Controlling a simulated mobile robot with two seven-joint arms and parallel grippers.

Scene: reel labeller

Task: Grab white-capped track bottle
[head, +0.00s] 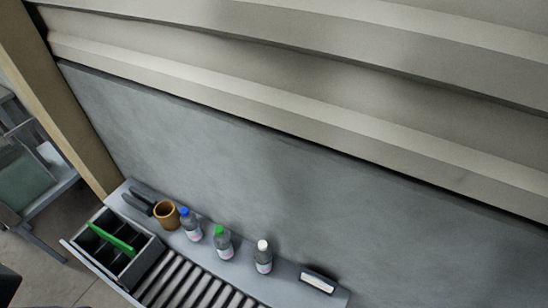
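In the head view a white-capped bottle (263,257) stands upright on the grey ledge (242,267) by the wall. It has a clear-grey body and a pale label. A green-capped bottle (223,244) and a blue-capped bottle (190,225) stand upright to its left on the same ledge. Neither of my grippers can be made out in the view, so nothing is seen touching the bottles.
A brown cup (166,214) stands left of the bottles. A dark divided bin (105,260) with a green bar sits at lower left. A roller track (185,284) runs below the ledge. A dark block with a white face (318,281) lies at right. A wall rises behind.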

